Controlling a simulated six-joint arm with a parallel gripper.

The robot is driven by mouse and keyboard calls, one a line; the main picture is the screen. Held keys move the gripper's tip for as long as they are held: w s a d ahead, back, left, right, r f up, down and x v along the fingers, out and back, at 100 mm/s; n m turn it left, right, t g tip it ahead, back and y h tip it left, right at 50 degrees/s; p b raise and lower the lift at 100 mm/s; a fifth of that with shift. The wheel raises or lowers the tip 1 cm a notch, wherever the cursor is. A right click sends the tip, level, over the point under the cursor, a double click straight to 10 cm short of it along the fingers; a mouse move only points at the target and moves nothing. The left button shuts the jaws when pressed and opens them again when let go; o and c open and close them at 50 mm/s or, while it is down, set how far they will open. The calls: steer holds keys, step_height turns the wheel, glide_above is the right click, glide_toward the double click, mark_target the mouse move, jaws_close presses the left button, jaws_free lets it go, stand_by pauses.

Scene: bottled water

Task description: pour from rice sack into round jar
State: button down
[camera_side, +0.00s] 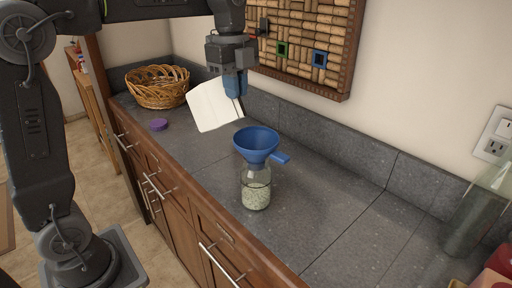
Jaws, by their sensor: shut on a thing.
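A white sack (214,105) hangs tilted in my gripper (236,86), above the counter. My gripper is shut on the upper right edge of the sack, with blue fingertips showing. The sack is left of and higher than the blue funnel (257,143), apart from it. The funnel sits in the mouth of a round glass jar (256,190). The jar stands upright on the counter and holds pale grains in its lower part. No grains show falling from the sack.
A wicker basket (158,88) stands at the back left of the grey counter (330,225), with a purple lid (158,125) near it. A glass vessel (475,215) stands at the right. A cork board (305,40) hangs on the wall behind my gripper.

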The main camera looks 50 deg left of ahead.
mark_target(244, 110)
steer(key=shift+d+f+y+p, duration=0.25)
steer(key=shift+f+y+p, duration=0.05)
steer(key=shift+y, duration=0.1)
stand_by(0.3)
steer(key=shift+d+r+y+p, duration=0.2)
steer(key=shift+d+y+p, duration=0.35)
steer(key=shift+y, duration=0.35)
stand_by(0.4)
steer(key=shift+d+r+y+p, duration=0.1)
steer(key=shift+d+y+p, duration=0.6)
steer(key=shift+d, duration=0.45)
steer(key=shift+d+y+p, duration=0.45)
steer(key=shift+y+p, duration=0.05)
steer(key=shift+y, duration=0.3)
stand_by(0.9)
steer(key=shift+d+y, duration=0.5)
steer(key=shift+y, duration=0.4)
stand_by(2.1)
